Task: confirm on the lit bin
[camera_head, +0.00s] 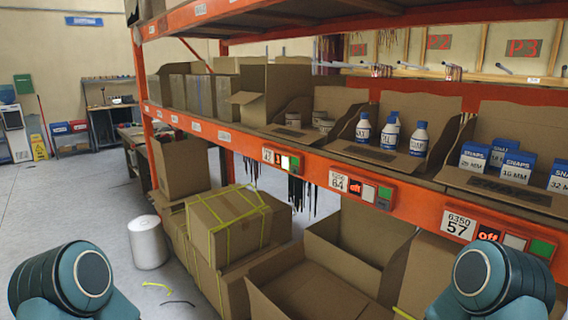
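The orange shelf edge carries three bin panels. The left panel (282,160) has a lit display that seems to show a 1, a bright white button (285,162) and a green button (295,165). Above it is an open cardboard bin (300,133) with a few small cans. The middle panel (361,190), labelled 64, reads "off", with a red and a green button; its bin holds white-and-blue bottles (390,134). The right panel (500,238), labelled 57, also reads "off"; its bin holds blue-and-white SNAPS boxes (515,167). Neither gripper is in view; only my teal arm links show at the bottom.
Open cardboard boxes (300,282) and a yellow-strapped carton (230,222) stand below the shelf. Dark straps (300,192) hang beneath the left panel. A white cylinder (148,242) stands on the floor at left. The floor further left is mostly clear.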

